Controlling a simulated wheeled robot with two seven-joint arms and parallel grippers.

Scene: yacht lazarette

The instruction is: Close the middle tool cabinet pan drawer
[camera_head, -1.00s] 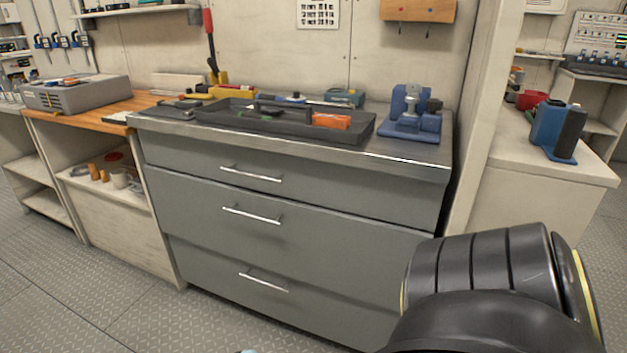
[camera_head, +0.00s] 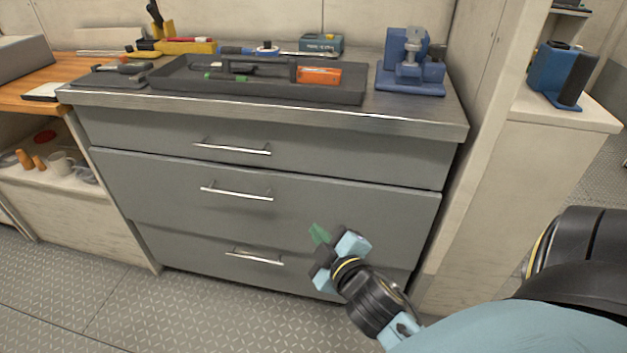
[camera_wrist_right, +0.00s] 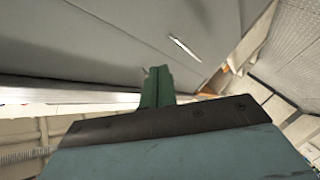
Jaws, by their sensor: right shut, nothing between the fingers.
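The grey tool cabinet has three stacked drawers with bar handles. The middle drawer (camera_head: 330,216) stands out past the top drawer (camera_head: 330,157) and the bottom drawer (camera_head: 195,250), its upper edge showing. Its handle (camera_head: 237,194) is left of my right gripper. My right gripper (camera_head: 319,236) has green fingers, shut and empty, in front of the right half of the middle drawer's lower part; I cannot tell whether it touches. The fingers also show in the right wrist view (camera_wrist_right: 157,88), with a grey front and one bar handle (camera_wrist_right: 185,48) beyond. My left gripper is out of view.
A dark tray (camera_head: 255,88) with tools and a blue vise (camera_head: 410,75) stand on the metal worktop (camera_head: 270,108). A pale partition (camera_head: 470,150) rises right of the cabinet. The patterned floor (camera_head: 200,310) in front is clear.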

